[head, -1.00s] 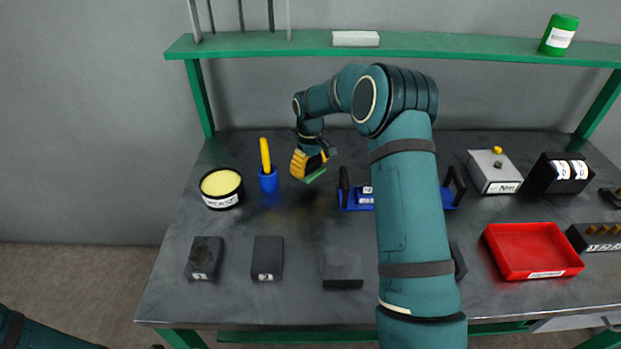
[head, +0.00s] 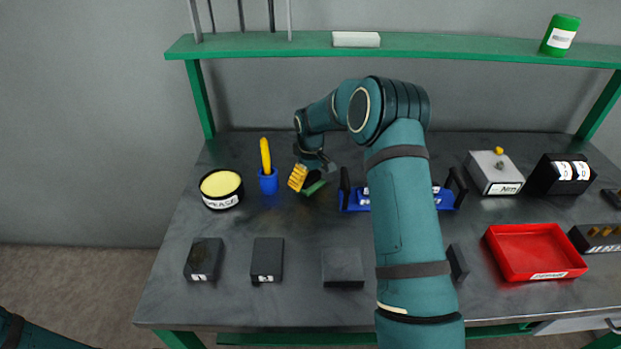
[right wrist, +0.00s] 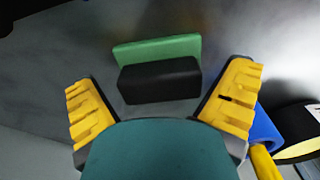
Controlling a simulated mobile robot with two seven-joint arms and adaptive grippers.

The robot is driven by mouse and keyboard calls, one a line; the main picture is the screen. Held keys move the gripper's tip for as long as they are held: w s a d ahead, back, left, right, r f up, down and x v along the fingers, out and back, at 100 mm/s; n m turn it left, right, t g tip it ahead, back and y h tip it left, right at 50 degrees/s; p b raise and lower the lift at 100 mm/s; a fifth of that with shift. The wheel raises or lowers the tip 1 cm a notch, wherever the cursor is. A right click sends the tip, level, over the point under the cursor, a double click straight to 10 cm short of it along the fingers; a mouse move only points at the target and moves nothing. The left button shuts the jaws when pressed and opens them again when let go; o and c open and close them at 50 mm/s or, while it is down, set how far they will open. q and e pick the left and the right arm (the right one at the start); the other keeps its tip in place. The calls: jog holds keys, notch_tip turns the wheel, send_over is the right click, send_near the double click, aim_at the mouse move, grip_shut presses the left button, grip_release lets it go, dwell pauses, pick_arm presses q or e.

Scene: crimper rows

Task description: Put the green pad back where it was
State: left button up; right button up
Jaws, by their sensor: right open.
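The green pad (head: 317,187) is on the left part of the bench, behind the row of dark blocks and left of the blue holder. In the right wrist view the green pad (right wrist: 158,49) is a green strip directly against a black block-like part (right wrist: 160,80). My right gripper (head: 307,181) is at the pad in the head view, one yellow finger clearly showing. In the right wrist view my right gripper (right wrist: 163,98) is open, its yellow fingers apart on either side of the black part, touching neither side. My left gripper is out of view.
A blue cup (head: 268,184) with a yellow handle and a round tin (head: 221,190) stand to the left. A blue holder (head: 353,198) is close on the right, partly behind my arm. Dark blocks (head: 268,257) line the front; a red tray (head: 535,251) is at right.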

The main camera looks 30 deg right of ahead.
aim_at(311, 176)
jog(key=shift+r, duration=0.1)
notch_tip(311, 176, up, 12)
jog(key=p, duration=0.2)
jog(key=shift+s, duration=0.1)
dwell(0.7)
